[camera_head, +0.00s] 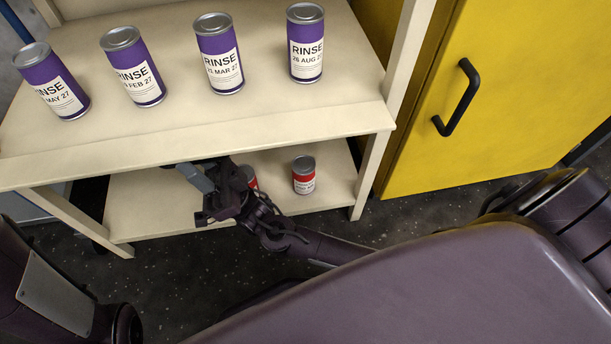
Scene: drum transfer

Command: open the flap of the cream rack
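The cream rack (376,160) stands ahead, with an upper and a lower shelf. A cream panel (300,125), which looks like its flap, runs along the front of the upper shelf and juts outward. Below it the lower shelf is partly open to view. My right gripper (198,195) is under the panel's front edge, left of the rack's middle. The panel's edge partly covers it, and I cannot tell whether it touches the panel or how far its fingers are apart. My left arm shows at the lower left; its gripper is out of view.
Several purple RINSE cans (219,58) stand on the upper shelf. A small red can (304,176) stands on the lower shelf; another (250,178) is partly hidden behind my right gripper. A yellow cabinet (520,90) with a black handle (458,97) stands close on the right.

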